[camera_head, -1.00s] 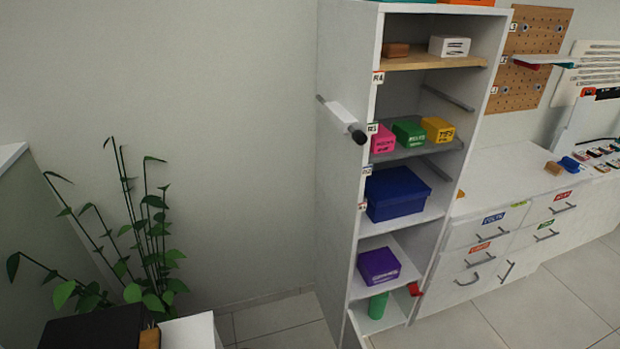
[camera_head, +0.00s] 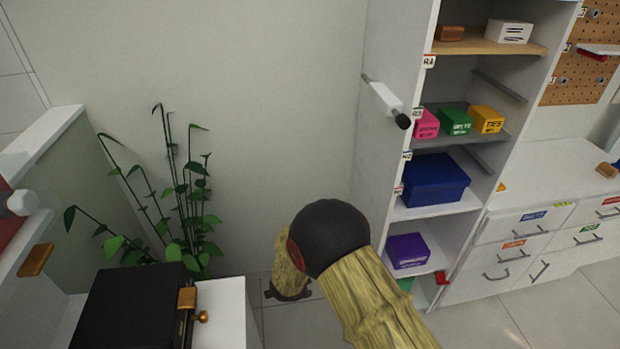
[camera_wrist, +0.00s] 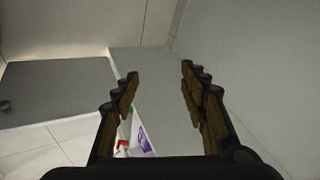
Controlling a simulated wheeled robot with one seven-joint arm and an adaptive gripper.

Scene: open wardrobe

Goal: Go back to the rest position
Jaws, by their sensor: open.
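My gripper (camera_wrist: 158,82) shows in the wrist view with its two fingers spread apart and nothing between them. Beyond the fingers are a pale wall and a grey panel. In the head view my arm rises from the lower right and bends at a dark round joint in front of the wardrobe's lower left. The gripper's fingers cannot be made out in the head view. The open wardrobe (camera_head: 385,60) stands to the right of the arm. The arm hides part of its lower left side.
The wardrobe shelves hold a blue box (camera_head: 435,182), a purple box (camera_head: 407,251) and small pink, green and yellow boxes. A potted plant (camera_head: 190,200) and a black case (camera_head: 130,305) are at left. White drawers (camera_head: 525,235) stand at right. The wall between plant and wardrobe is bare.

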